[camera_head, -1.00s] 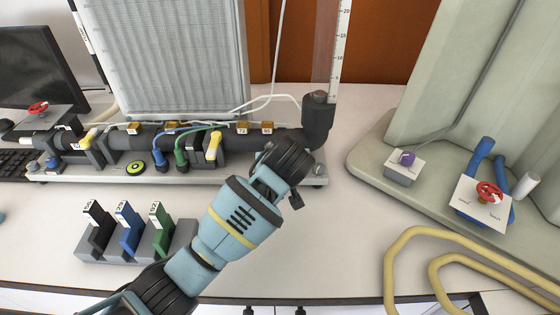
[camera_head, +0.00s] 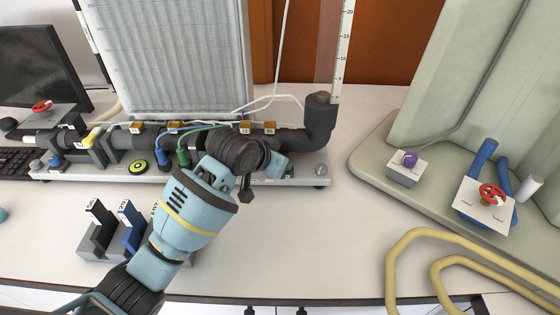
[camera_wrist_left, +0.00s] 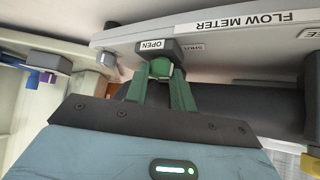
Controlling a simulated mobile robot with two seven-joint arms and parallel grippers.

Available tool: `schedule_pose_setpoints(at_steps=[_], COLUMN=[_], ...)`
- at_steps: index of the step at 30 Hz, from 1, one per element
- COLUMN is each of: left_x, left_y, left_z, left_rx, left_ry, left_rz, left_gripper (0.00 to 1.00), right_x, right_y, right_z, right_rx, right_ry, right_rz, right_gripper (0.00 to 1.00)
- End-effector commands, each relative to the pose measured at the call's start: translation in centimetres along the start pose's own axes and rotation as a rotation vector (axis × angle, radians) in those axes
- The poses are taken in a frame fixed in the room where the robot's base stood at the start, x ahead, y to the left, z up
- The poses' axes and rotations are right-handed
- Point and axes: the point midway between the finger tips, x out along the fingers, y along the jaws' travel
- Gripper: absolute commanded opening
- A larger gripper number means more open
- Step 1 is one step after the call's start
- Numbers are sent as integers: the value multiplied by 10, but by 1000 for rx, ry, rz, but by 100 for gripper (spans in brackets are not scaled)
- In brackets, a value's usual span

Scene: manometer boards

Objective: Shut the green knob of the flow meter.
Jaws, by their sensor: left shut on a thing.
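The flow meter, labelled FLOW METER (camera_wrist_left: 235,22), shows upside down in the left wrist view. Its green knob (camera_wrist_left: 161,68) sits just below a dark block bearing an OPEN label (camera_wrist_left: 152,45). A SHUT label (camera_wrist_left: 198,51) is beside it to the right. My left gripper (camera_wrist_left: 160,78) is shut on the green knob, with one finger on each side of it. In the head view my left arm (camera_head: 195,205) reaches over the front of the bench; the knob and fingertips are hidden there. My right gripper is not in view.
A dark horizontal pipe (camera_head: 290,141) with an elbow runs behind the arm. Blue and green tubes join it left of my wrist. A rack of tagged clips (camera_head: 92,250) stands in front. A red-handled valve (camera_head: 491,194) and yellow hose (camera_head: 400,245) lie right. Bench between is clear.

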Motion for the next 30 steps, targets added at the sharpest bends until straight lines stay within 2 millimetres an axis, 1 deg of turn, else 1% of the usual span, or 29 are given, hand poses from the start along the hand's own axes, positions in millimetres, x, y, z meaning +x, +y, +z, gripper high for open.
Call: schedule_pose_setpoints(at_steps=[6,12,27,28,30], left_x=[0,0,0,0,0], left_y=[-2,-3,-2,-2,-2], left_z=[0,0,0,0,0], left_rx=[80,117,129,129,129], left_ry=[0,-2,-1,-1,-1], left_rz=[77,115,127,127,127], left_gripper=[2,2,2,27,36], right_x=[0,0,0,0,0], right_y=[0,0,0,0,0], right_z=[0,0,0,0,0], right_rx=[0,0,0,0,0], right_ry=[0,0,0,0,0], right_rz=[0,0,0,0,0], right_gripper=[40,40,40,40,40])
